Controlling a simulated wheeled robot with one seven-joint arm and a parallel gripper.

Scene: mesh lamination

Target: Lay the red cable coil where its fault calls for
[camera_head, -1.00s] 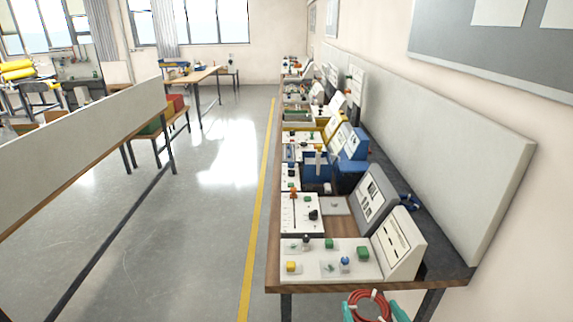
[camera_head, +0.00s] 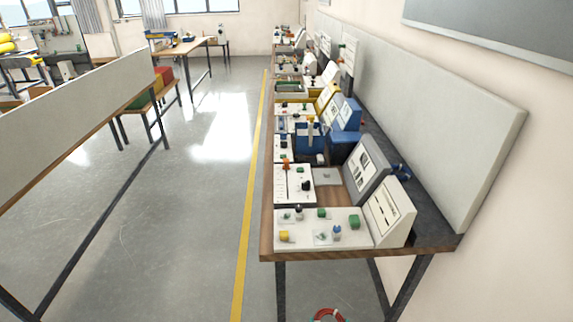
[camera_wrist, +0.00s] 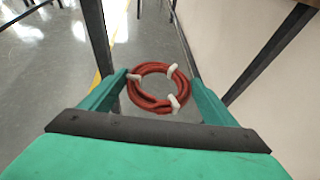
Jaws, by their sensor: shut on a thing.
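The red cable coil (camera_wrist: 143,73) is a ring of several turns bound with white ties. In the wrist view it sits between the two green fingers of my gripper (camera_wrist: 157,85), which is shut on it. No fault on the coil can be made out.
A long workbench (camera_head: 335,252) runs away along the right wall, carrying white panels with coloured knobs, sloped consoles and a blue bin (camera_head: 309,140). A yellow floor line (camera_head: 246,220) runs beside it. The aisle floor to the left is clear.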

